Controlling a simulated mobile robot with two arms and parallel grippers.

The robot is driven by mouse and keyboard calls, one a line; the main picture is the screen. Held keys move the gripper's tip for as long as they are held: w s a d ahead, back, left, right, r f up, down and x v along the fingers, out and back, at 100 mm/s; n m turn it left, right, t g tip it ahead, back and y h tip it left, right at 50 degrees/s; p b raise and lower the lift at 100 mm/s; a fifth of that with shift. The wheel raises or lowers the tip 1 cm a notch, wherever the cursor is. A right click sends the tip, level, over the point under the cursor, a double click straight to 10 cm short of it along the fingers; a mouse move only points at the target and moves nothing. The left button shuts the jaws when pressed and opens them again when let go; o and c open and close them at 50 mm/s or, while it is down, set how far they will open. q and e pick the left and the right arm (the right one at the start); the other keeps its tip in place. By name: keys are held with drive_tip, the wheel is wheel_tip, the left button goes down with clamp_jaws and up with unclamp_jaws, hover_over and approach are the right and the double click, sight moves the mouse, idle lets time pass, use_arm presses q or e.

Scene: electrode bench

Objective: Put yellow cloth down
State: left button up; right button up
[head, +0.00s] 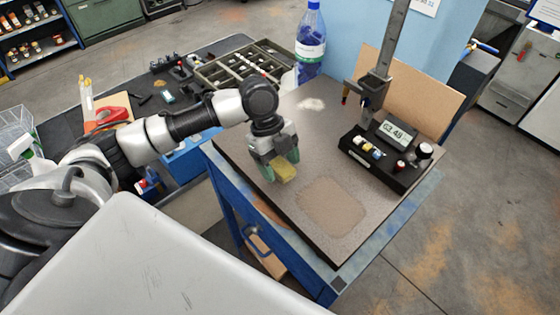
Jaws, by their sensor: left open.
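The yellow cloth (285,173) is a small folded piece at the fingertips of my left gripper (279,170), low over the left part of the speckled bench plate (250,145). The gripper points down and its jaws are open, with the cloth at or between the fingers. I cannot tell whether the cloth rests on the plate or touches a finger. My right gripper does not show.
A black device with a display (390,148) and a tall post (390,45) stand at the plate's right. A blue-capped bottle (310,45) and a compartment tray (243,70) are behind. A brownish patch (332,207) marks the clear front of the plate.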

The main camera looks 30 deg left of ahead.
use_arm(q)
drive_tip(key=b+v, duration=0.3)
drive_tip(key=v, duration=0.9)
drive_tip(key=shift+r, duration=0.1)
